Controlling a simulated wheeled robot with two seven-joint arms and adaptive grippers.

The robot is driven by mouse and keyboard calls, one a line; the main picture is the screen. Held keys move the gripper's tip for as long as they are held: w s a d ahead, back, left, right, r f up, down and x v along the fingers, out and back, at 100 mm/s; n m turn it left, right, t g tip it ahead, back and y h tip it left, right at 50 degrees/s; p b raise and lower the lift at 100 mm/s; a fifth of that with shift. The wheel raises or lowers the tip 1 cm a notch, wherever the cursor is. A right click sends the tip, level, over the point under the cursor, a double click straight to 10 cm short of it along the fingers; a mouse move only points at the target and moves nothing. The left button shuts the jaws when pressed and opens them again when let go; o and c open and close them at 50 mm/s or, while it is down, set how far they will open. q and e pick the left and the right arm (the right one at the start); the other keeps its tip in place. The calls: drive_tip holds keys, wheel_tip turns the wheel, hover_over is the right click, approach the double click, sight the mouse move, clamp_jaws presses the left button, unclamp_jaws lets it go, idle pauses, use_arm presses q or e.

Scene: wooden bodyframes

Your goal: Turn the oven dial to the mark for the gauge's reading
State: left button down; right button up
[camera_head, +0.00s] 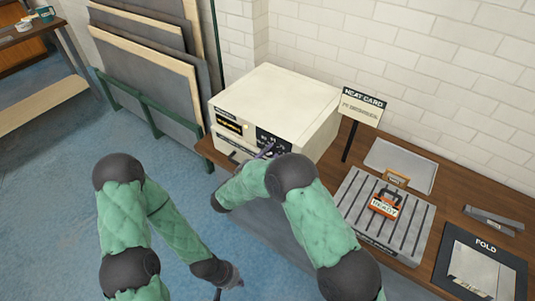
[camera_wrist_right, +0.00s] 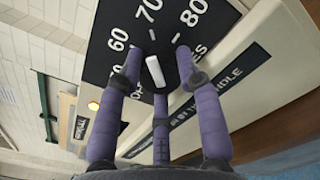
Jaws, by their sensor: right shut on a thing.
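The cream oven (camera_head: 290,100) stands on the bench, with a gauge display (camera_head: 229,122) at the left of its front; its reading is too small to read. The black dial panel (camera_wrist_right: 120,25) shows 60, 70 and 80 in the right wrist view. The dark dial's white pointer (camera_wrist_right: 155,72) points up, close to the 70 tick. My right gripper (camera_wrist_right: 157,75) has its purple fingers closed around the dial; in the head view my forearm hides much of it. My left gripper (camera_head: 231,281) hangs low in front of the bench, away from the oven; its finger opening is unclear.
A heat card sign (camera_head: 360,106) stands right of the oven, its small text unreadable. A grey tray (camera_head: 401,160), a slatted block (camera_head: 350,215) with an orange READY tag (camera_head: 384,206), and a FOLD board (camera_head: 484,262) occupy the bench's right. Panels lean on a green rack (camera_head: 150,118) at left.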

drive_tip(key=shift+f, duration=0.15)
drive_tip(key=o, duration=1.1)
drive_tip(key=shift+o, duration=0.2)
drive_tip(key=v, duration=0.7)
drive_tip(key=shift+s+a, duration=0.2)
drive_tip(key=shift+d, duration=0.1)
